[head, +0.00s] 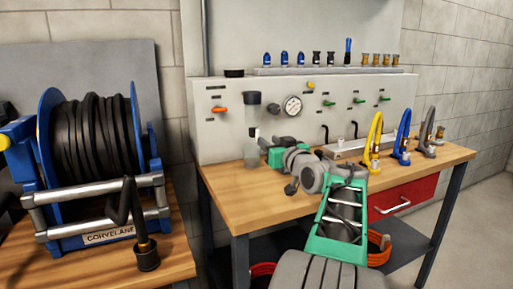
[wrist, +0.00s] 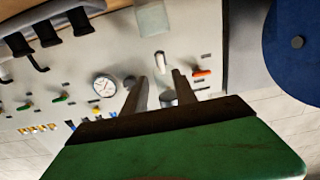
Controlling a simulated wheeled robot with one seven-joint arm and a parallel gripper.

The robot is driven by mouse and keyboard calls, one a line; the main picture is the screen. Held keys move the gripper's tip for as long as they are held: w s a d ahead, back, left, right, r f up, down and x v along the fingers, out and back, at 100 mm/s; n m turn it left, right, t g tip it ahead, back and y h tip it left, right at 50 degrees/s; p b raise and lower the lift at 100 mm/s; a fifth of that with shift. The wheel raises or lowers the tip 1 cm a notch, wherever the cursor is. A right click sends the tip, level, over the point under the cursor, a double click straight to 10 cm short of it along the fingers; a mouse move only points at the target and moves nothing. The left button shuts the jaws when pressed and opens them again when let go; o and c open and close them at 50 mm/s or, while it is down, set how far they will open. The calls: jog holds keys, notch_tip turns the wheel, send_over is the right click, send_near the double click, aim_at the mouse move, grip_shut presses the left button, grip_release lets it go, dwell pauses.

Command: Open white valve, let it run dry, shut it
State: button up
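A small pale upright piece (wrist: 160,62), which looks like the white valve, shows on the grey panel in the wrist view, just beyond my fingertips. I cannot tell its handle position. A dark cylindrical part (wrist: 168,97) shows between the fingers. In the head view a dark-topped filter unit (head: 252,98) hangs on the panel, with a translucent container (head: 251,151) below it. This container also shows in the wrist view (wrist: 152,18). My gripper (wrist: 158,80) is open, its two grey fingers apart and apparently empty. In the head view my gripper (head: 262,145) is right beside the container.
An orange-handled valve (head: 220,109), a gauge (head: 292,105) and green-handled valves (head: 328,103) share the panel. A hose reel (head: 92,140) stands left.

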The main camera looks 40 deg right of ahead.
aim_at(258, 135)
jog(key=x, duration=0.6)
jog(key=shift+w, duration=0.2)
jog(key=shift+a, duration=0.1)
jog(key=shift+c, duration=0.4)
grip_shut()
